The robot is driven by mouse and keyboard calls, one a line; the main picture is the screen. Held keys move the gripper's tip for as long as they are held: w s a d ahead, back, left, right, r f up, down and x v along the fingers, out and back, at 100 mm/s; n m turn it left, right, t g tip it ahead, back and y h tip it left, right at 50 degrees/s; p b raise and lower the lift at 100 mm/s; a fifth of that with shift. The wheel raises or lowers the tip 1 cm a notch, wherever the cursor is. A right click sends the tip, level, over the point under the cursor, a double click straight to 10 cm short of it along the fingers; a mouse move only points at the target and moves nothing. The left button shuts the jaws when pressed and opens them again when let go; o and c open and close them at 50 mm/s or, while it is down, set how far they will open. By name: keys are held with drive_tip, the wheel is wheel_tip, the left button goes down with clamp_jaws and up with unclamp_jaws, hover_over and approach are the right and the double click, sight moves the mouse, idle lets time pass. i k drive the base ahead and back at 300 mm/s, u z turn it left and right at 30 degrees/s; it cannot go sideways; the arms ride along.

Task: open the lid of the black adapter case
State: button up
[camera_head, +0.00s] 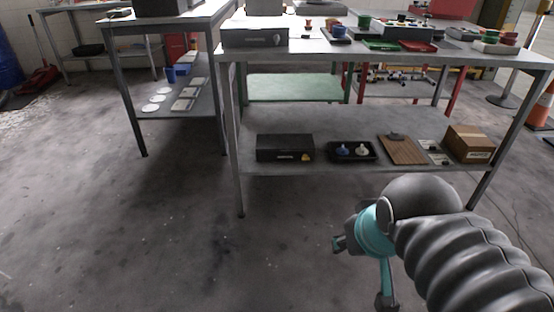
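A closed black box (285,147) with a small label and a yellow mark on its front lies on the lower shelf at its left. I cannot tell which one is the adapter case. My gripper (362,272) is at the lower right, in front of the shelf and apart from both cases. Its two fingers are spread apart with nothing between them. My dark ribbed arm covers the lower right corner.
The lower shelf (330,178) also holds a black tray (352,152) with small parts, a brown clipboard (401,150) and a cardboard box (469,143). Table legs (233,150) stand at the shelf's ends. An orange cone (541,110) is at right. The floor at left front is clear.

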sight(284, 143)
drive_tip(key=u, duration=0.9)
drive_tip(key=i, duration=0.6)
drive_tip(key=z, duration=1)
